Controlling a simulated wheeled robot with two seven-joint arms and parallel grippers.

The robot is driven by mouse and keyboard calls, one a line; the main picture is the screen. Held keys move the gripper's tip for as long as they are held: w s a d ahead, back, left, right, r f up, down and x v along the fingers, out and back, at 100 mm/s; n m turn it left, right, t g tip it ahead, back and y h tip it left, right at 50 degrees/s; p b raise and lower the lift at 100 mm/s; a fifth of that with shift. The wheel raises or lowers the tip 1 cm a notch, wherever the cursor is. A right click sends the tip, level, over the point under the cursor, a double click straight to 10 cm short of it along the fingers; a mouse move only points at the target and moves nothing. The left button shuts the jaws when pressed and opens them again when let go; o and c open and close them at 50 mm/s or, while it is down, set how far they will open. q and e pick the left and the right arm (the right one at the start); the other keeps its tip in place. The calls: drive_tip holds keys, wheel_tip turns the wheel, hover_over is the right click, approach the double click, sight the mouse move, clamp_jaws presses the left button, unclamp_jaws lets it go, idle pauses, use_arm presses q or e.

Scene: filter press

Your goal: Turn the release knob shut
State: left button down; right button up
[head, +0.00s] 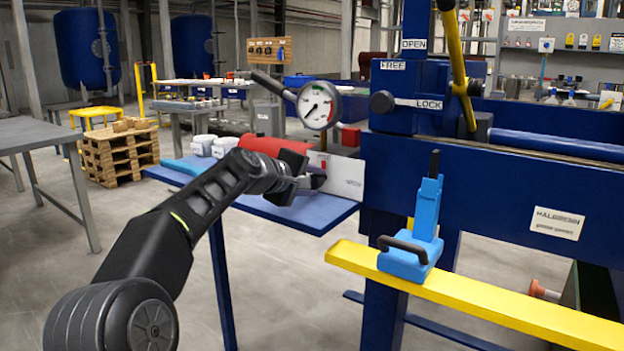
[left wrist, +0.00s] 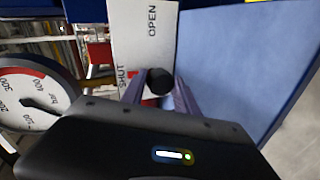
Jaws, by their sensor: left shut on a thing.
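The release knob (left wrist: 160,82) shows in the left wrist view as a round black end between the purple fingers. My left gripper (left wrist: 158,95) is shut on it. Behind it is a white plate (left wrist: 143,35) lettered OPEN at the top and SHUT lower down, with a red mark near SHUT. In the head view the left gripper (head: 314,181) is at the white plate (head: 347,177), above the blue shelf. The gripper hides the knob there. Which way the knob points is not clear. My right gripper is in neither view.
A pressure gauge (head: 319,105) hangs just above the gripper and shows at the left of the wrist view (left wrist: 30,100). A light blue clamp (head: 428,215) stands on the yellow rail (head: 480,302).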

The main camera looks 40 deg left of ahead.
use_arm(q)
drive_tip(key=shift+r+n, duration=0.15)
drive_tip(key=shift+n, duration=0.15)
drive_tip(key=c, duration=1.4)
unclamp_jaws()
drive_tip(key=o, duration=0.4)
drive_tip(key=shift+o, duration=0.2)
drive_tip(key=p+v, duration=0.1)
drive_tip(key=v, duration=0.6)
drive_tip(key=shift+s, duration=0.35)
